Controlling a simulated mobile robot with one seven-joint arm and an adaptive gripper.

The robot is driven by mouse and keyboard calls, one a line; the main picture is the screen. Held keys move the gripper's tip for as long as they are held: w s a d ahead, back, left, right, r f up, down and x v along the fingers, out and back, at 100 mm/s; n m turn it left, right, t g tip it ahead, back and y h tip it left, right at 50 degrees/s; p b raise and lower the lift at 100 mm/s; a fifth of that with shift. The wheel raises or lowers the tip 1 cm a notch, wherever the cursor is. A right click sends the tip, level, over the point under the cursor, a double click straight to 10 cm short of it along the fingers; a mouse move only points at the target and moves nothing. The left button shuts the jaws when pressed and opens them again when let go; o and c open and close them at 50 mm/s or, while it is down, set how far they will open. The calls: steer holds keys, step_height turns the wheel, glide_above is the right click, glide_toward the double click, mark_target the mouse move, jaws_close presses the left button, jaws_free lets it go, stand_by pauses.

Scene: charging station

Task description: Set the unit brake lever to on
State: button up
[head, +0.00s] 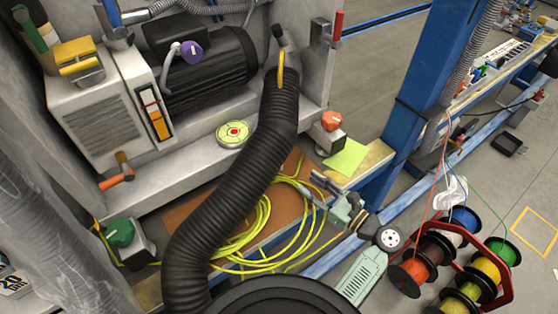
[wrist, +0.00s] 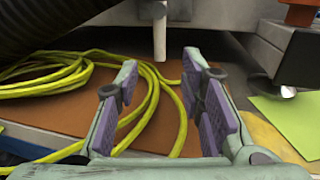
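My gripper (head: 318,190) is at the lower middle of the head view, in front of the unit's base and beside the thick black hose. In the wrist view its two purple-padded fingers (wrist: 162,92) stand apart with nothing between them. A pale upright rod (wrist: 160,38) hangs just beyond and above the fingertips, apart from them. No label marks the brake lever. Handles in the head view are an orange-handled lever (head: 116,176) at the lower left and a red upright handle (head: 339,24) at the upper right. I cannot tell which is the brake lever.
The black corrugated hose (head: 235,190) crosses the unit's front. Coiled yellow cable (head: 262,215) lies on a brown board under my gripper. An orange knob on a grey box (head: 331,121), a yellow-green sheet (head: 345,158) and a blue post (head: 430,70) stand right; cable spools (head: 455,260) are lower right.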

steer(key=p+x, duration=0.1)
steer(key=x, duration=0.9)
steer(key=shift+a, duration=0.1)
jaws_close()
stand_by(0.6)
